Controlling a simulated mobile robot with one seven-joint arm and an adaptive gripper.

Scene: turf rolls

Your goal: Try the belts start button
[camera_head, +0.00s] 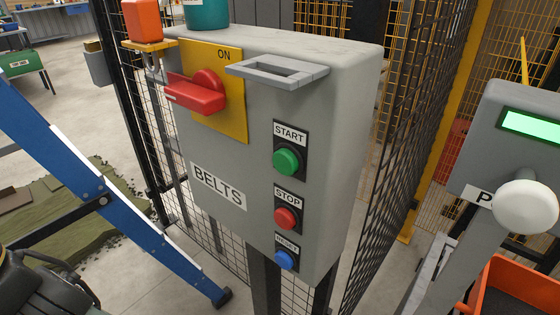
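The grey control box labelled BELTS (218,186) fills the middle of the head view. The green start button (287,161) sits on its front under a START label, and nothing covers it. The red stop button (286,217) is below it, with a blue button (286,259) under a partly legible label at the bottom. A red rotary handle (195,93) sits on a yellow plate (236,122) at the upper left of the front. The handle points left, away from the word ON. No lit lamp shows on the box. I cannot make out my gripper in this view.
A grey slotted bracket (280,72) juts out above the start button. Black mesh fencing (384,165) stands behind the box. A blue frame (110,185) crosses the left. A white-knobbed lever (525,206), a green-screened panel (530,124) and an orange bin (512,285) are at right.

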